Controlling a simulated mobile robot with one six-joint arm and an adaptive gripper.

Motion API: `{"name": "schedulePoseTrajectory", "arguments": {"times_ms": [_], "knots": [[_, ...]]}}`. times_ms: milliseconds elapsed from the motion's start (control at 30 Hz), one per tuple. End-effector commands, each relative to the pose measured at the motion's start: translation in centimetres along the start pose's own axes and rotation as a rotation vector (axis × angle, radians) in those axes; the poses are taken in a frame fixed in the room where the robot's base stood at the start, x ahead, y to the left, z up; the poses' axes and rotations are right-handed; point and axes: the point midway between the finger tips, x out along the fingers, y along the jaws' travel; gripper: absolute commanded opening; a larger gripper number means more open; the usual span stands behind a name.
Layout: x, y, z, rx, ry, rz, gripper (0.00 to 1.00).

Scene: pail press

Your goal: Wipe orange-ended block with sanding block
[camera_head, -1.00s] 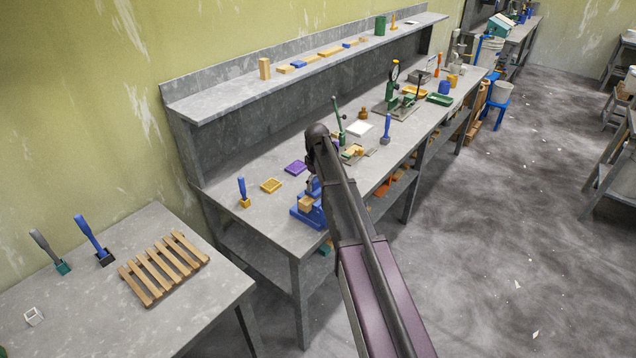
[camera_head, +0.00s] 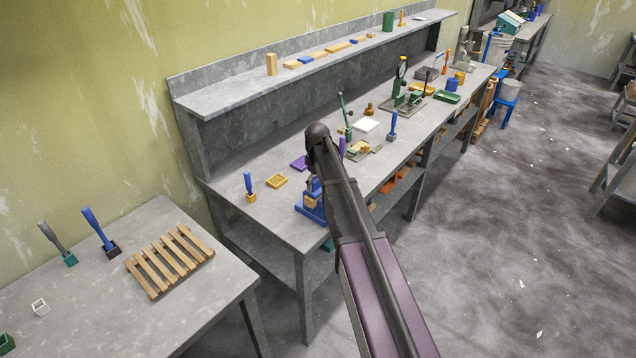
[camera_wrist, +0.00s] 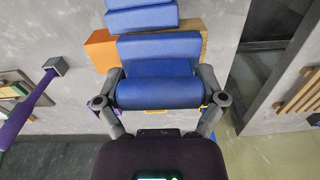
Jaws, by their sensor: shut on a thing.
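My gripper (camera_wrist: 160,88) is shut on a blue block (camera_wrist: 158,93), which I take to be the sanding block. The orange-ended block (camera_wrist: 101,50) is wood-coloured with an orange left end and lies just beyond, between blue parts of a holder (camera_wrist: 142,18). Another blue slab covers much of its near side. I cannot tell whether the held block touches it. In the head view the blue holder (camera_head: 311,211) stands at the bench's near end with the block (camera_head: 310,202) in it.
A purple-handled tool (camera_wrist: 32,100) is close on the left in the wrist view. A slatted wooden rack (camera_head: 170,262) lies on the side table.

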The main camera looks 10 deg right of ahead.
Motion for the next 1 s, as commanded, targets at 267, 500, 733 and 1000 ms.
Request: {"name": "schedulePoseTrajectory", "arguments": {"times_ms": [267, 500, 733, 1000], "knots": [[0.2, -1.8, 0.2, -0.002, 0.000, 0.000, 0.51], [0.2, -2.4, 0.2, 0.000, 0.000, -0.001, 0.51], [0.3, -2.5, 0.2, -0.001, 0.000, -0.003, 0.51], [0.2, -3.3, 0.3, -0.001, -0.001, -0.004, 0.51]]}}
